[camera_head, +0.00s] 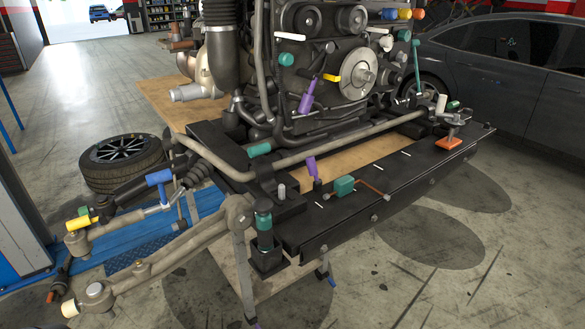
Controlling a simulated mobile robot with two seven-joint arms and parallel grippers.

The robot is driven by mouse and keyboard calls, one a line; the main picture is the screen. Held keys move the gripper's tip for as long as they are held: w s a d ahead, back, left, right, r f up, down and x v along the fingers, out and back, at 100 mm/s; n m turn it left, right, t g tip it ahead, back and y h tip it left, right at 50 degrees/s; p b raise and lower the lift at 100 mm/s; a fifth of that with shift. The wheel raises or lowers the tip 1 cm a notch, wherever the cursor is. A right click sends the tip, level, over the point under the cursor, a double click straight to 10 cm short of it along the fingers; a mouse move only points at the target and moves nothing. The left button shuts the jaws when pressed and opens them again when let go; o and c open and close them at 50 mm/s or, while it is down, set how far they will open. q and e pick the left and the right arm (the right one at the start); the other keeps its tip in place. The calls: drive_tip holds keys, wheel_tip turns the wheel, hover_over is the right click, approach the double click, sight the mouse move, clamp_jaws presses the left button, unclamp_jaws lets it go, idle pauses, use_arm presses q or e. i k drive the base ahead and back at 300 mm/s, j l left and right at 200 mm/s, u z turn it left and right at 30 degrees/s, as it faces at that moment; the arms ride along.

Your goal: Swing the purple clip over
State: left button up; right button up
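Several purple parts show in the head view. A larger purple piece (307,96) sits tilted on the front of the engine (330,70), below the pulleys. A smaller purple piece (311,166) stands tilted to the left near the rear edge of the black crossmember (380,190). A purple tip (257,325) shows at the bottom edge, partly cut off. I cannot tell which of these is the clip. Neither of my grippers is in view.
A green block (344,186) and an orange-ended rod lie on the crossmember. An orange pad (449,142) is at its right end. A grey bar (330,148) crosses in front of the engine. Metal suspension arms (165,255) reach left.

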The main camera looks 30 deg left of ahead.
sight(311, 162)
drive_tip(key=k+j, duration=0.1)
drive_tip(key=j, duration=0.25)
drive_tip(key=k+j, duration=0.15)
drive_tip(key=j, duration=0.2)
drive_tip(key=k+j+z, duration=0.1)
drive_tip(key=j, duration=0.3)
drive_tip(key=k+j, duration=0.15)
drive_tip(key=j, duration=0.2)
drive_tip(key=k+j, duration=0.1)
drive_tip(key=j, duration=0.25)
